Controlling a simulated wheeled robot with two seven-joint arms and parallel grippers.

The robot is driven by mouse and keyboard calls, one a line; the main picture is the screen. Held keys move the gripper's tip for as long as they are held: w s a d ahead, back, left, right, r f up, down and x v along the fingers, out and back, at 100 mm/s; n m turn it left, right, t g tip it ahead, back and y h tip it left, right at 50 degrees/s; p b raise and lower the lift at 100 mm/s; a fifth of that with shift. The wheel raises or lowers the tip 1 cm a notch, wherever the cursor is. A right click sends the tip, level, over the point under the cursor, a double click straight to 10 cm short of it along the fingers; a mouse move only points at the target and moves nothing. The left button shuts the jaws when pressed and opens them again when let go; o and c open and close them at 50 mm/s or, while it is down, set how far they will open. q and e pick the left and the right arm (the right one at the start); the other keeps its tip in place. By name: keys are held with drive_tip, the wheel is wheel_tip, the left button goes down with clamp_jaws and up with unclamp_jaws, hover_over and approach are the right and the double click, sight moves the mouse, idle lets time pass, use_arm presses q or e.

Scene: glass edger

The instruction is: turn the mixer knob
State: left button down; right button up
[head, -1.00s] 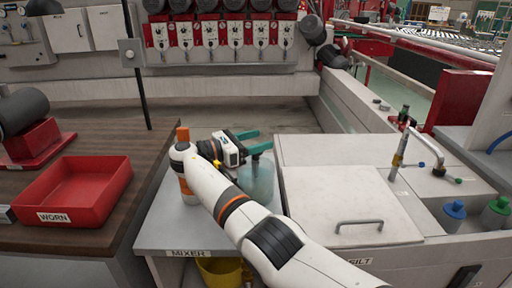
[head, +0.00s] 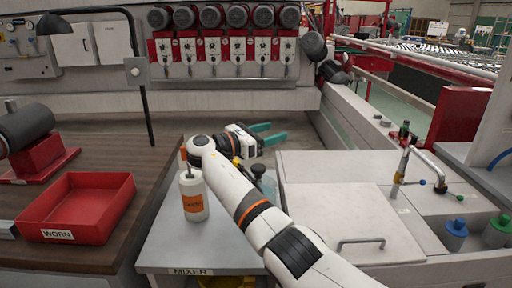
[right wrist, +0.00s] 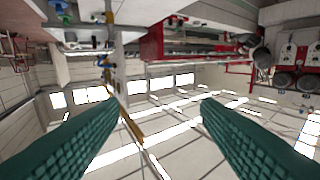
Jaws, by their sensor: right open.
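The table labelled MIXER (head: 225,258) stands in the middle of the head view. A clear bluish vessel (head: 268,187) stands on it, partly hidden behind my right arm. A small dark top piece (head: 258,170) shows on the vessel; I cannot tell whether it is the mixer knob. My right gripper (head: 280,133) has teal fingers, spread apart and empty, above and beyond the vessel in the picture. In the right wrist view its two fingers (right wrist: 150,125) are wide apart with nothing between them. My left gripper is not in view.
A white bottle with an orange label (head: 193,197) stands close to my right arm on the table. A red WORN tray (head: 78,205) lies at left. A lidded white cabinet (head: 345,220) with a tap (head: 403,165) stands at right. A lamp post (head: 143,90) rises behind.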

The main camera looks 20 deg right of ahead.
drive_tip(key=w+d+f+n+t+y+p, duration=0.1)
drive_tip(key=w+d+f+n+t+p, duration=0.15)
drive_tip(key=d+t, duration=0.4)
drive_tip(key=n+t+y+p, duration=0.75)
drive_tip(key=n+y, duration=0.75)
drive_tip(key=y, duration=0.5)
approach(255, 165)
drive_tip(key=shift+g, duration=0.5)
drive_tip(key=w, duration=0.3)
drive_tip(key=w+a, duration=0.1)
drive_tip(key=w, duration=0.6)
drive_tip(key=shift+w+a+r+p, duration=0.25)
drive_tip(key=shift+a+p, duration=0.05)
drive_tip(key=shift+p, duration=0.1)
drive_tip(key=c, duration=1)
drive_tip(key=shift+o, duration=0.2)
drive_tip(key=shift+h, duration=0.3)
drive_tip(key=shift+m, duration=0.25)
